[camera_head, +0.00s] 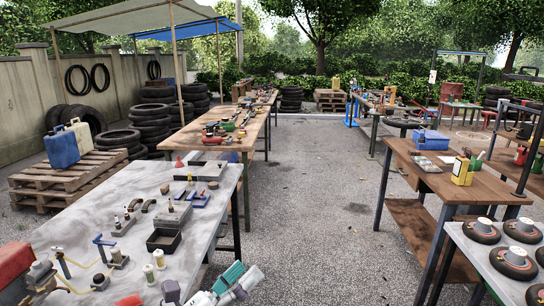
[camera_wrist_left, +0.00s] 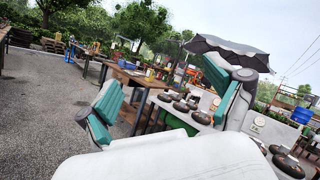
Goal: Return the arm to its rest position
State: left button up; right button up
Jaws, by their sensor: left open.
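My left gripper (camera_head: 240,279) shows at the bottom of the head view, with teal finger pads, beside the front right corner of the grey metal table (camera_head: 85,225). In the left wrist view its two teal fingers (camera_wrist_left: 161,75) stand wide apart, with nothing between them. It touches no object that I can see. My right gripper is in neither view.
The grey table carries valves, fittings and a dark open box (camera_head: 164,240). At right stand a wooden table (camera_head: 485,180) with a blue bin (camera_head: 430,140) and a table with several small wheels (camera_head: 482,231). Open gravel (camera_head: 310,220) lies between.

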pick_arm(q)
jog(key=a+f+n+t+y, duration=0.1)
jog(key=a+f+n+y, duration=0.5)
jog(key=n, duration=0.5)
jog(key=a+f+n+t+y, duration=0.1)
jog(key=a+f+n+y, duration=0.4)
jog(key=n+y, duration=0.5)
jog(key=s+a+f+n+g+y, duration=0.1)
jog(key=s+a+f+n+g, duration=0.4)
jog(key=s+f+n, duration=0.25)
jog(key=s+f+n+g, duration=0.4)
jog(key=s+f, duration=0.1)
jog(key=s, duration=0.3)
jog(key=s+f+n+g, duration=0.3)
jog(key=s+f+g, duration=0.15)
jog(key=s, duration=0.35)
jog(key=s+f+g+h, duration=0.1)
jog(key=s+f+g, duration=0.15)
jog(key=f, duration=2.55)
jog(key=s+a+f, duration=0.2)
jog(key=s+f, duration=1.3)
jog(key=s, duration=0.2)
jog(key=shift+a+f, duration=0.25)
jog(key=shift+a, duration=0.05)
